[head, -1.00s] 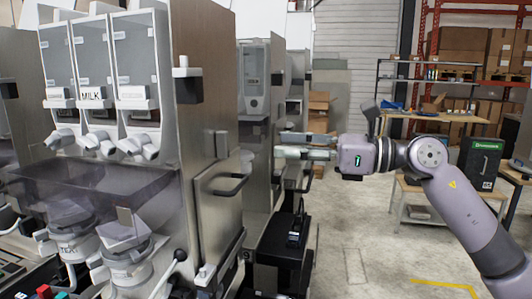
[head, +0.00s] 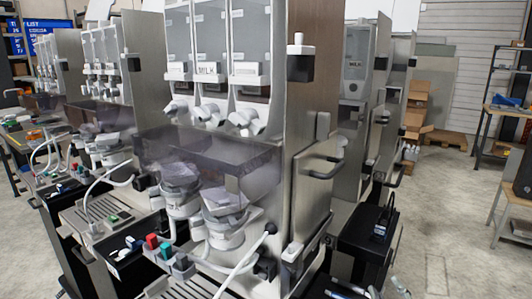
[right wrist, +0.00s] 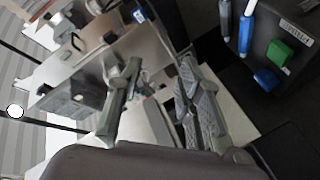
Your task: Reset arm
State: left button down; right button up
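My right gripper shows in the right wrist view (right wrist: 158,100), its two grey fingers spread apart with nothing held between them. In the head view only small grey tips of the right gripper (head: 386,291) show at the bottom edge, right of the nearest dispenser machine (head: 305,120). Most of my right arm is out of the head view. My left gripper is in neither view.
A row of dispenser machines (head: 95,70) runs back to the left. A black box-like unit (head: 362,238) stands right of the nearest one. In the wrist view a dark panel (right wrist: 255,60) with green and blue buttons is close by. Open floor (head: 440,215) lies right.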

jog(key=s+a+f+m+g+y, duration=0.1)
jog(key=s+a+f+m+g, duration=0.2)
jog(key=s+f+g, duration=0.6)
jog(key=s+a+f+m+g+y, duration=0.1)
jog(key=s+a+f+m+g, duration=0.2)
jog(key=s+f, duration=1.15)
jog(key=s+f+g, duration=0.1)
jog(key=s+f, duration=0.1)
jog(key=f, duration=0.9)
jog(key=s+f+g, duration=0.1)
jog(key=s+f, duration=0.1)
jog(key=f, duration=1)
jog(key=s+d+f, duration=0.3)
jog(key=s+f, duration=1.2)
jog(key=s, duration=0.1)
jog(key=shift+s+d+f+n+g, duration=0.2)
jog(key=shift+s+n+g, duration=0.1)
jog(key=shift+s+g, duration=0.1)
